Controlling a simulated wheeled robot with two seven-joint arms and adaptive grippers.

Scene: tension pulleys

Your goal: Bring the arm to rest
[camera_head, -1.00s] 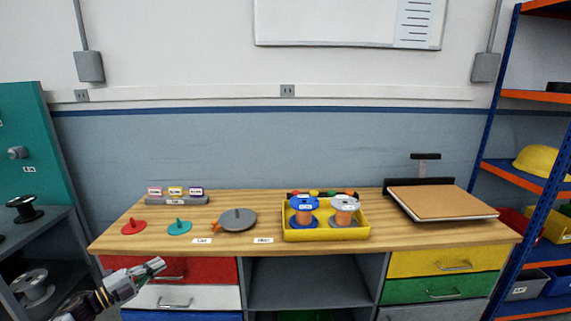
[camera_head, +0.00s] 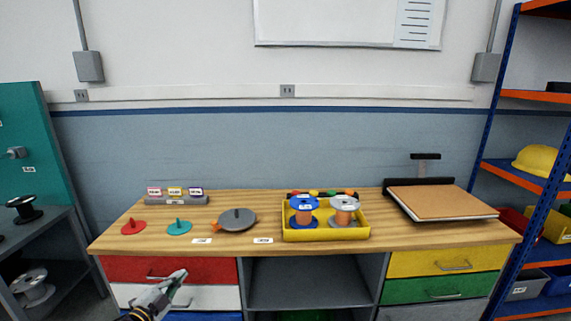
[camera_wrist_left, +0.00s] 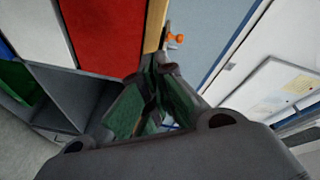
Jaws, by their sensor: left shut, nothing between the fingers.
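My left gripper (camera_head: 176,290) is low in the head view, in front of the drawers below the bench top's front edge. It is shut and empty, clear of everything on the bench. In the left wrist view its fingers (camera_wrist_left: 150,95) fill the middle, with the drawer fronts and open shelf behind at a steep tilt. My right gripper is not in view.
The wooden bench (camera_head: 270,252) holds a red disc (camera_head: 133,228), a teal disc (camera_head: 179,228), a grey disc (camera_head: 237,220), and a yellow tray (camera_head: 326,236) with two spools. A brown board (camera_head: 442,201) lies at right. Blue-orange shelving (camera_head: 481,165) stands far right.

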